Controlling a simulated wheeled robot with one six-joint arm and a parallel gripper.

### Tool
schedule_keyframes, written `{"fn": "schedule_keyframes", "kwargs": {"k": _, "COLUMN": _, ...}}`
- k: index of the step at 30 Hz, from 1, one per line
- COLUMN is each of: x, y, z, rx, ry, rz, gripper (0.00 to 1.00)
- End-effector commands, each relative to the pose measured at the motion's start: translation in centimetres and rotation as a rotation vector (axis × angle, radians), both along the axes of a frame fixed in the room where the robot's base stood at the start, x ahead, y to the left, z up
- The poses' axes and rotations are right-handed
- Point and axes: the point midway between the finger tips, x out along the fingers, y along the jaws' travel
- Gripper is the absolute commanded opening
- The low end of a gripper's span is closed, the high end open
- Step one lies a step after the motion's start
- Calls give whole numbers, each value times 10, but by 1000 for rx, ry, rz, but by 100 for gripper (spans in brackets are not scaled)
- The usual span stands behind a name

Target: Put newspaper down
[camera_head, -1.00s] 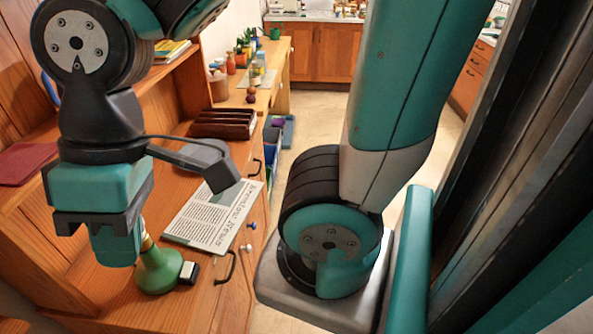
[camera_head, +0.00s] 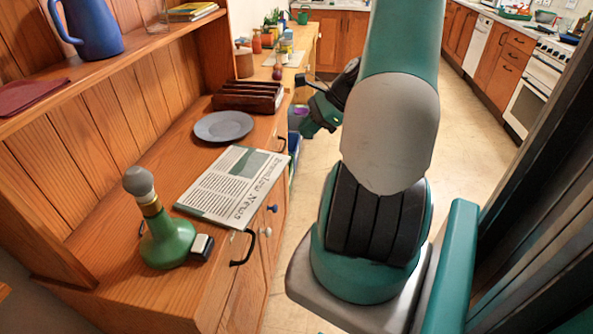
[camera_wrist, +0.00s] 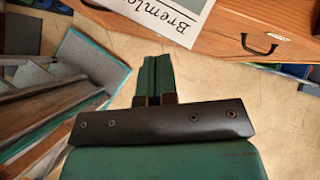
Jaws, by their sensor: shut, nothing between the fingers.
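The newspaper (camera_head: 228,186) lies flat on the wooden sideboard top, print side up, near the front edge. Part of it also shows at the top of the wrist view (camera_wrist: 165,14). My gripper (camera_head: 308,127) is beyond the sideboard's front edge, to the right of the newspaper and apart from it, partly hidden by my arm in the head view. In the wrist view its fingers (camera_wrist: 157,72) are shut and empty, over the floor.
On the sideboard top (camera_head: 110,240) stand a green bottle (camera_head: 168,240) with a grey stopper, a grey plate (camera_head: 223,126) and a dark rack (camera_head: 248,97). A blue jug (camera_head: 90,28) stands on the shelf. Open floor (camera_head: 470,130) lies to the right.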

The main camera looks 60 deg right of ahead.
Motion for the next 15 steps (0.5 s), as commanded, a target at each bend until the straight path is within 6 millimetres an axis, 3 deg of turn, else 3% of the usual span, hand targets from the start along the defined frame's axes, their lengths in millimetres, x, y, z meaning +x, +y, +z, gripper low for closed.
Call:
{"fn": "schedule_keyframes", "kwargs": {"k": 1, "x": -19, "y": -19, "z": -21, "rx": 50, "ry": 9, "rz": -112, "gripper": 0}}
{"fn": "schedule_keyframes", "kwargs": {"k": 3, "x": -37, "y": -36, "z": -35, "rx": 104, "ry": 15, "rz": -230, "gripper": 0}}
{"fn": "schedule_keyframes", "kwargs": {"k": 7, "x": -57, "y": -52, "z": -49, "rx": 165, "ry": 21, "rz": -353, "gripper": 0}}
{"fn": "schedule_keyframes", "kwargs": {"k": 11, "x": -57, "y": -54, "z": -56, "rx": 182, "ry": 22, "rz": -382, "gripper": 0}}
{"fn": "schedule_keyframes", "kwargs": {"k": 15, "x": -42, "y": -46, "z": -71, "rx": 184, "ry": 24, "rz": -377, "gripper": 0}}
